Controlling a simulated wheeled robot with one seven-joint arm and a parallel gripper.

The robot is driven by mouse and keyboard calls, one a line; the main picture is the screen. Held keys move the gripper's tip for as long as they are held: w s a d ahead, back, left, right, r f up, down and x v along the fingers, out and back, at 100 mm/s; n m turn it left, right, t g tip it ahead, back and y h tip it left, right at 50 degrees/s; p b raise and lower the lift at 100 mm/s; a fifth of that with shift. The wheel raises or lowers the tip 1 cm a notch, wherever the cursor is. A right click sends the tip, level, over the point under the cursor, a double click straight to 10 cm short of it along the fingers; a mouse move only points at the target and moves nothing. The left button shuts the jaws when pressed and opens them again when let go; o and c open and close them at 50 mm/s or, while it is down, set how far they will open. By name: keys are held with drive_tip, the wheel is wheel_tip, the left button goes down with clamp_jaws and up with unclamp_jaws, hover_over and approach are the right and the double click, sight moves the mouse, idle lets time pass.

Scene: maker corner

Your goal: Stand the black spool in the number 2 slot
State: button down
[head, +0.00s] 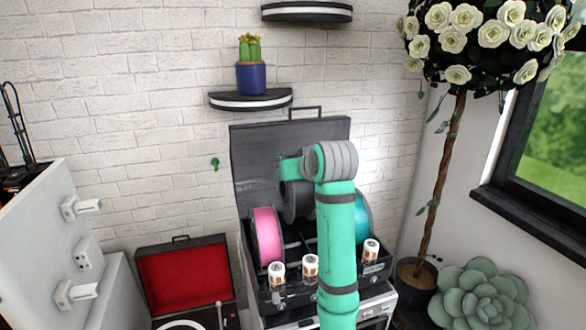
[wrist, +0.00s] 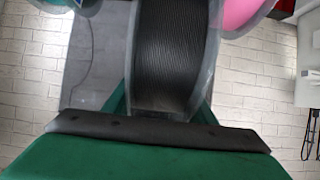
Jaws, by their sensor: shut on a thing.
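The black spool (head: 297,203) is upright in the head view, between the pink spool (head: 264,236) and the teal spool (head: 363,217), partly hidden by my arm. Its lower edge looks higher than the pink spool's. In the wrist view the black spool (wrist: 168,50) fills the middle, with my gripper (wrist: 163,106) shut on its rim, one finger on each side. The slotted rack (head: 290,250) is below it in the head view. Several white tags with brown marks (head: 310,266) stand along the rack's front; their numbers are too small to read. My arm hides the rack's middle right.
A dark panel (head: 258,150) stands behind the rack. A red-lined open case (head: 183,278) is at left. A shelf with a cactus pot (head: 251,78) is on the wall above. A rose tree (head: 452,190) and a large succulent (head: 484,296) stand at right.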

sight(305, 218)
drive_tip(key=shift+f, duration=7.05)
drive_tip(key=c, duration=0.8)
unclamp_jaws()
drive_tip(key=shift+c, duration=0.2)
drive_tip(key=shift+o, duration=0.7)
drive_tip(key=shift+f, duration=0.25)
drive_tip(key=v, duration=1.1)
drive_tip(key=shift+r, duration=0.1)
drive_tip(key=shift+d, duration=0.1)
